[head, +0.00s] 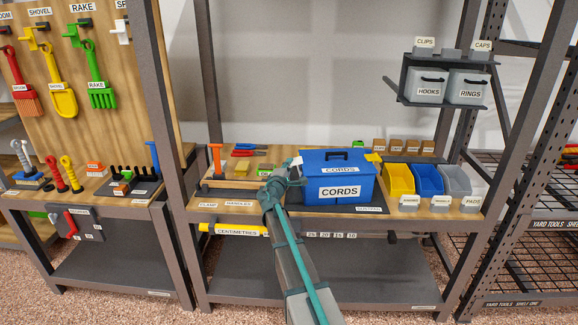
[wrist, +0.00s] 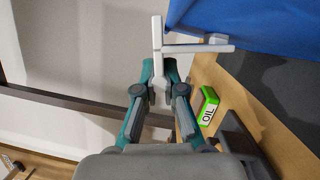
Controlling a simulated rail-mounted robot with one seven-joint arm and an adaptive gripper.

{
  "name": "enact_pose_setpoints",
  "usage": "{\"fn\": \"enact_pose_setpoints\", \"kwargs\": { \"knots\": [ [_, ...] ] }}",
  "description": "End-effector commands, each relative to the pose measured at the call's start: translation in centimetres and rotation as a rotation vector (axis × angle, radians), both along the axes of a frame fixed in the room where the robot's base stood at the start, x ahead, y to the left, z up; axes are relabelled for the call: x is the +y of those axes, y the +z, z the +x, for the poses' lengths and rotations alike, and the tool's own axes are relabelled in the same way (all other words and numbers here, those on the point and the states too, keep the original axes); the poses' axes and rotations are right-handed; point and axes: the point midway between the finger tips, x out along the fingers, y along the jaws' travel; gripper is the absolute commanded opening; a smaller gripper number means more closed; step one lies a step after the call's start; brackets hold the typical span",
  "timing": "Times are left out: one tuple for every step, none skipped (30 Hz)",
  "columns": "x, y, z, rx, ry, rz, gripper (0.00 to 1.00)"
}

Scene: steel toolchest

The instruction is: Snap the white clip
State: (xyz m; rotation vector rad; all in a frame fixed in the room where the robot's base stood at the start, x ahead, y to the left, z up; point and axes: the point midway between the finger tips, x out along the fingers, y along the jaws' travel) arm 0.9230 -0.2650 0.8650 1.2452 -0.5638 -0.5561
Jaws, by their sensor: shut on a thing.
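The blue CORDS box (head: 338,190) stands on the workbench with its lid (head: 318,156) on and a dark handle on top. The white clip (head: 298,160) is at the box's left end, small and partly hidden by my gripper (head: 284,175). In the wrist view, my gripper (wrist: 160,84) is shut on the white clip (wrist: 157,32). The clip shows there as an upright bar crossed by a longer bar reaching right, beside the blue box (wrist: 285,25). Whether it is latched cannot be told. A yellow clip (head: 374,157) shows at the box's right end.
A green OIL block (wrist: 208,106) lies near my gripper's right side. Left of the box are a wooden tray (head: 222,183) and an orange-handled tool (head: 216,158). Yellow, blue and grey bins (head: 428,180) stand to the right. A hanging shelf (head: 440,80) is above right.

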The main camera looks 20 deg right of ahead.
Motion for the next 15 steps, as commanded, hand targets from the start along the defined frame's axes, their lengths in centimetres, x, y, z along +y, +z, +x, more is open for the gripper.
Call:
{"fn": "enact_pose_setpoints", "kwargs": {
  "knots": [
    [0.0, 0.0, 0.0, -0.002, 0.000, 0.004, 0.00],
    [-0.1, 0.0, 0.0, -0.003, -0.001, 0.009, 0.00],
    [-0.1, 0.1, -0.1, -0.009, -0.001, 0.022, 0.00],
    [-0.2, 0.2, -0.1, -0.014, -0.001, 0.037, 0.00],
    [-0.3, 0.2, -0.1, -0.020, -0.001, 0.052, 0.00],
    [-0.4, 0.4, -0.2, -0.030, -0.002, 0.078, 0.00],
    [-0.5, 0.5, -0.2, -0.039, -0.001, 0.099, 0.00],
    [-0.6, 0.7, -0.3, -0.047, -0.001, 0.121, 0.00],
    [-0.7, 0.8, -0.3, -0.057, -0.002, 0.149, 0.00],
    [-0.8, 0.9, -0.3, -0.063, -0.002, 0.168, 0.00],
    [-0.9, 1.0, -0.4, -0.070, -0.002, 0.186, 0.00],
    [-1.0, 1.1, -0.4, -0.077, -0.002, 0.207, 0.00],
    [-1.1, 1.1, -0.4, -0.081, -0.001, 0.219, 0.00],
    [-1.1, 1.2, -0.4, -0.085, -0.001, 0.229, 0.00],
    [-1.1, 1.2, -0.4, -0.089, -0.001, 0.238, 0.00]
  ]
}}
